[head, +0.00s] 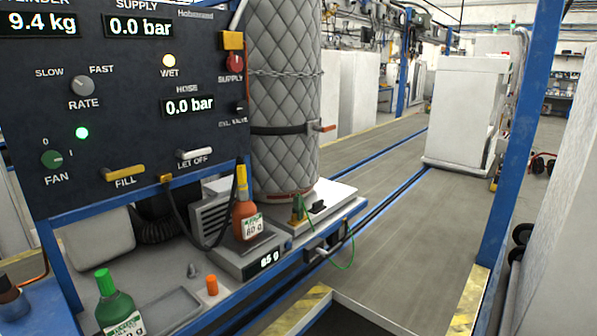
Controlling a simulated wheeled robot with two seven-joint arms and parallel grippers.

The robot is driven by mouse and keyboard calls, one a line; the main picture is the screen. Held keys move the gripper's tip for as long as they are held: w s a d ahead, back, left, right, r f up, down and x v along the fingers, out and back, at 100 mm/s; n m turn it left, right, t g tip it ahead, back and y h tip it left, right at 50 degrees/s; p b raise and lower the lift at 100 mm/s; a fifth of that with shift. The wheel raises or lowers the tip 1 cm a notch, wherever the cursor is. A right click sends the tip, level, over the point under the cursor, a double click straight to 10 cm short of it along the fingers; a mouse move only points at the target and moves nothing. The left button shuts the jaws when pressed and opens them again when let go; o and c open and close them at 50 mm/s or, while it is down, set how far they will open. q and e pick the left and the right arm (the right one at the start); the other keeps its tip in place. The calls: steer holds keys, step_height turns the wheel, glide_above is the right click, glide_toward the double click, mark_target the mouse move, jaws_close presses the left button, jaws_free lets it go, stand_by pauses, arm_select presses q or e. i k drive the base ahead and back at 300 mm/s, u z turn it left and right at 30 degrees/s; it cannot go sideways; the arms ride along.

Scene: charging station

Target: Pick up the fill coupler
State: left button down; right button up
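A black hose (178,216) leaves the panel by the yellow FILL handle (124,174), loops down to the bench and rises again to a yellow fitting (241,179). This fitting looks like the fill coupler. It is upright over an orange bottle (246,221); I cannot tell whether it is joined to the bottle or only in front of or behind it. The bottle stands on a scale (240,262) reading 65 g. A brass-coloured piece (298,209) with a green wire sits right of the scale, beside the quilted cylinder (284,100). Neither gripper is in view.
The control panel (125,100) overhangs the bench at left. A green bottle (117,302), a shallow grey tray (165,312), a small grey nozzle-like piece (191,270) and an orange cap (212,285) are on the front bench.

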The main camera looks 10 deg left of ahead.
mark_target(241, 190)
steer(key=u, duration=0.05)
steer(key=i, duration=0.95)
steer(key=u, duration=0.5)
